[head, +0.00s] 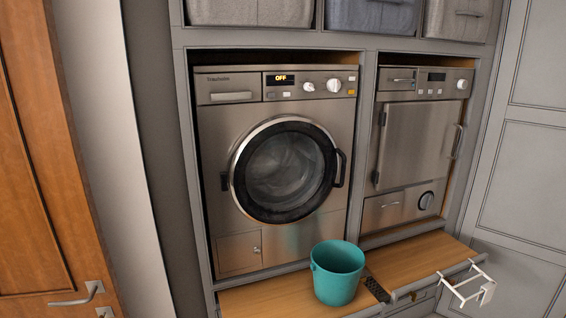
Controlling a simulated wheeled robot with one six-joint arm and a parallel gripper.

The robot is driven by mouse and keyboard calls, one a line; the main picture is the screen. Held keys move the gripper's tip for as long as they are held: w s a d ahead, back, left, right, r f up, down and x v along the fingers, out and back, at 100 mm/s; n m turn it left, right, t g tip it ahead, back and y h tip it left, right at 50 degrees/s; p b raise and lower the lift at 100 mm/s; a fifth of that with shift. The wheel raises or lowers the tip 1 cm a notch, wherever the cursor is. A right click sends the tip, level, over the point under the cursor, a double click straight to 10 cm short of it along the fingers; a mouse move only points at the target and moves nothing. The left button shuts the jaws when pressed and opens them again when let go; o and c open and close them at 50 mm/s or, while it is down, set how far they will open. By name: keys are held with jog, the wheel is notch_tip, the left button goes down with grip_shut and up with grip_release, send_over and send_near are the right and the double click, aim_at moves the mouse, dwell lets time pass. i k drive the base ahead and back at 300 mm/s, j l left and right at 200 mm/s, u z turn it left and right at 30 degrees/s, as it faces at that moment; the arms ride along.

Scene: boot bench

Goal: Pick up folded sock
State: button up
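I see no folded sock in the head view. My gripper is not in view either. A teal bucket (337,272) stands upright on the wooden bench top (420,262). The inside of the bucket is only partly visible, and I cannot make out anything in it. A small dark remote-like object (376,289) lies on the bench just right of the bucket.
A front-loading washer (284,165) with its door shut is behind the bucket. A smaller steel appliance (416,145) stands to its right. A white wire rack (468,286) juts out at the bench's front right. Fabric bins (371,15) sit above. A wooden door (45,180) is at left.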

aim_at(489, 288)
jog(key=z, duration=1.35)
